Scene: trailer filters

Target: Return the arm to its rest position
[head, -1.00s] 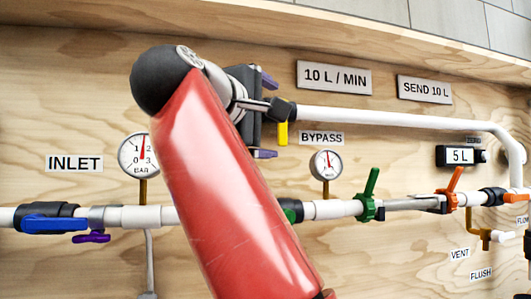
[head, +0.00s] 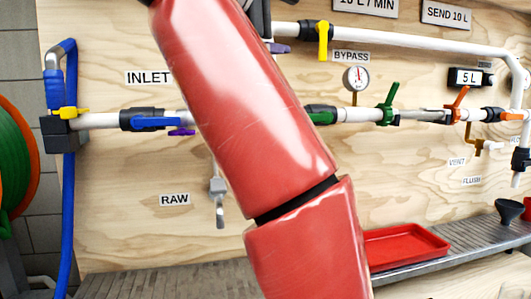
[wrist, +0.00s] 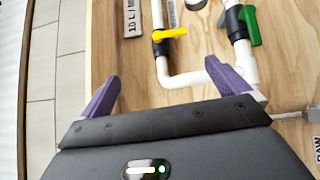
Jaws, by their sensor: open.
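My gripper (wrist: 165,85) is open in the wrist view, with its two purple fingers wide apart and nothing between them. In the head view my red arm rises across the middle, and the gripper is mostly cut off at the top edge; one purple fingertip shows left of the yellow valve handle (head: 322,40). That handle also shows beyond the fingers in the wrist view (wrist: 168,34), apart from them.
A plywood panel (head: 110,200) carries white pipes, a bypass gauge (head: 357,78), a green handle (head: 388,101) and a blue handle (head: 155,123). A red tray (head: 405,246) sits on the grey ledge. A hose reel (head: 18,160) stands at the far left.

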